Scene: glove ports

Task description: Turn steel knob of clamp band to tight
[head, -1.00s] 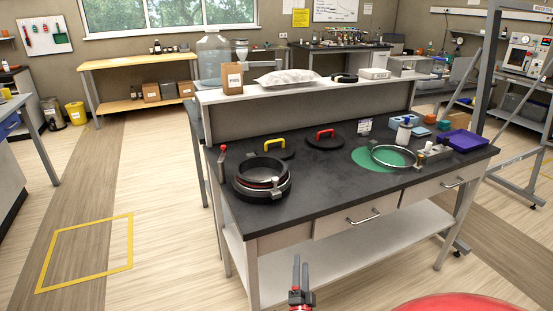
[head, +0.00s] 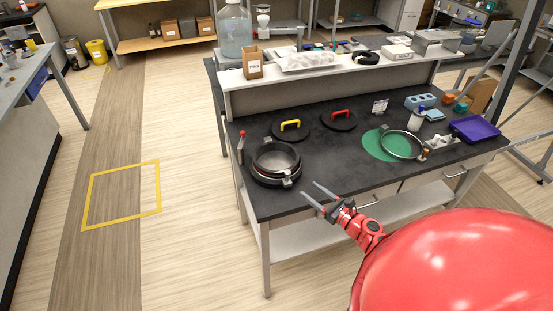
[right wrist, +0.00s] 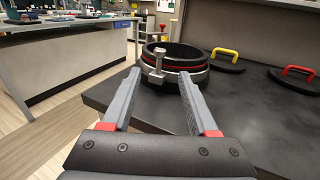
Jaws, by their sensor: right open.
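A black round port (head: 268,178) with a red stripe stands at the left front of the dark bench; it also shows in the right wrist view (right wrist: 196,55). A steel clamp band (right wrist: 192,70) runs around it. The band's steel knob (right wrist: 159,51) stands up on a small block at the near side; in the head view the knob (head: 288,182) is small. My right gripper (head: 309,189) is open and empty, just in front of the bench edge and apart from the knob. In the right wrist view the knob shows beyond and between the fingertips (right wrist: 159,75). My left gripper is out of view.
Lids with a yellow handle (head: 290,125) and a red handle (head: 340,115) lie behind the port. A steel ring (head: 402,144) rests on a green disc (head: 375,148) to the right. A red-topped post (head: 241,146) stands left. The bench front middle is clear.

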